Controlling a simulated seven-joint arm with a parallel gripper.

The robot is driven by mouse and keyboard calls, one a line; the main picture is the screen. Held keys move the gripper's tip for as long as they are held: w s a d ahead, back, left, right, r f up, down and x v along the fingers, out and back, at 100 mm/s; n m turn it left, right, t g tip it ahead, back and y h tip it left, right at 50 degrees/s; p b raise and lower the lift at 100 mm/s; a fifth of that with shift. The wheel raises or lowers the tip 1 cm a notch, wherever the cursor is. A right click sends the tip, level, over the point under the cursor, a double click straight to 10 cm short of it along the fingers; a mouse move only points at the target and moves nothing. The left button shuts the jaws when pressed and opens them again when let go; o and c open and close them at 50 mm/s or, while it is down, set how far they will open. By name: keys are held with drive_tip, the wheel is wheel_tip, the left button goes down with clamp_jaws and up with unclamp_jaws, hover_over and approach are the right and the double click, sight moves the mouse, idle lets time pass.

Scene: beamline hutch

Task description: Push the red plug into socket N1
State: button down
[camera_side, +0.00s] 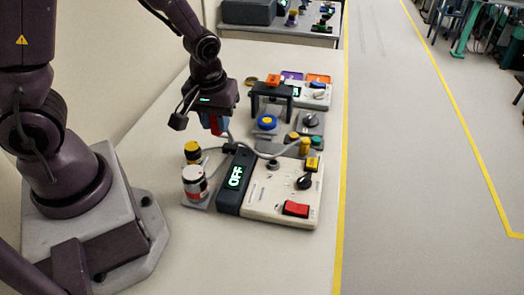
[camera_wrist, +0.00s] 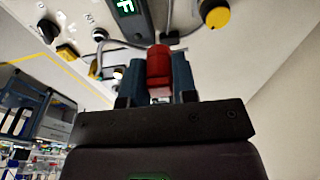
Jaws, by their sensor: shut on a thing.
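My gripper (camera_side: 212,124) is shut on the red plug (camera_wrist: 158,66), which sits between the blue fingers in the wrist view. In the side view the red plug (camera_side: 216,125) shows below my gripper, raised above the bench and up-left of the cream panel (camera_side: 258,199). The plug is apart from the panel. A dark round opening (camera_wrist: 100,34) lies beside the printed label N1 in the wrist view, up-left of the plug. A dark round fitting on the panel (camera_side: 272,165) in the side view looks like the same one. The plug's tip is hard to make out.
A grey cable (camera_side: 245,150) curves across behind the panel. A lit OFF display (camera_side: 235,177), a red rocker switch (camera_side: 295,209) and a black knob (camera_side: 304,183) are on the unit. A red-and-white cylinder (camera_side: 195,184) and a yellow-topped knob (camera_side: 192,151) stand left of it. A black stand (camera_side: 272,92) is behind.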

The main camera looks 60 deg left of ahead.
hover_over(273, 161)
wheel_tip(273, 161, down, 2)
drive_tip(key=shift+s+d+f, duration=0.1)
drive_tip(key=shift+d+f, duration=0.05)
drive_tip(key=shift+f, duration=3.15)
drive_tip(key=shift+f, duration=0.55)
drive_tip(key=c, duration=0.8)
unclamp_jaws()
